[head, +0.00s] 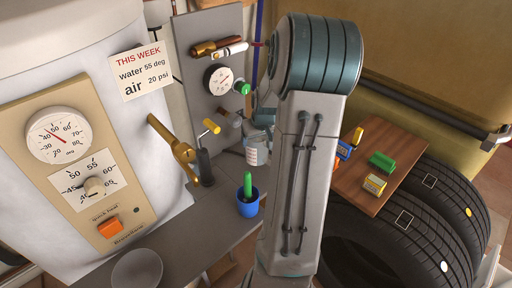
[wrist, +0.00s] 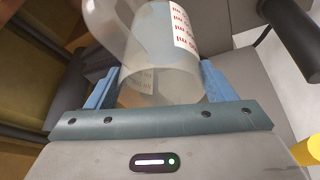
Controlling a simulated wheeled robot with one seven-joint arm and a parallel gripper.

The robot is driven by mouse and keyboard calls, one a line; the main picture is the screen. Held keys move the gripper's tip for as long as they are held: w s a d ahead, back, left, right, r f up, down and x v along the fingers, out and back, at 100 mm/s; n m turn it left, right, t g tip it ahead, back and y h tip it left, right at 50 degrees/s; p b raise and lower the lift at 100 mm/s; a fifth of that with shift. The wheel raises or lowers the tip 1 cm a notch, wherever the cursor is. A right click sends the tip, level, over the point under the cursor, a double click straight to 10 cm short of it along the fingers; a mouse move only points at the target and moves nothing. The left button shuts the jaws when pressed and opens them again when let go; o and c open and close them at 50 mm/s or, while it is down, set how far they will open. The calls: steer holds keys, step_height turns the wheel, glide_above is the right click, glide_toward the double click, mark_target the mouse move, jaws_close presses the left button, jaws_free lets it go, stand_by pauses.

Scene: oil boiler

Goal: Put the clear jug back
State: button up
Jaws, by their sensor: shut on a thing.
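The clear jug (head: 256,153) hangs in my gripper (head: 264,121) in the head view, in front of the grey back panel and above the grey bench. In the wrist view the clear jug (wrist: 165,45) fills the space between the two blue fingers of my gripper (wrist: 158,85). It is see-through, with a white scale panel bearing red marks. The fingers press on it from both sides. My arm hides part of the area right of the jug in the head view. I cannot tell what the jug contains.
A blue pot (head: 248,205) with a green-handled item stands on the grey bench (head: 190,232) below the jug. A wooden board (head: 375,190) with small boxes lies right, above black tyres (head: 428,215).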

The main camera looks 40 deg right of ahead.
steer(key=shift+w+a+f, duration=0.1)
steer(key=shift+w+f, duration=0.1)
steer(key=shift+f, duration=0.95)
steer(key=shift+w+f, duration=0.2)
steer(key=shift+f, duration=0.9)
steer(key=shift+f, duration=0.2)
steer(key=o, duration=1.7)
steer(key=shift+c, duration=0.2)
steer(key=shift+r, duration=0.1)
steer(key=shift+s+r, duration=0.15)
steer(key=shift+r, duration=0.45)
steer(key=v, duration=1.1)
steer(key=shift+a+p, duration=0.2)
steer(key=shift+p, duration=0.15)
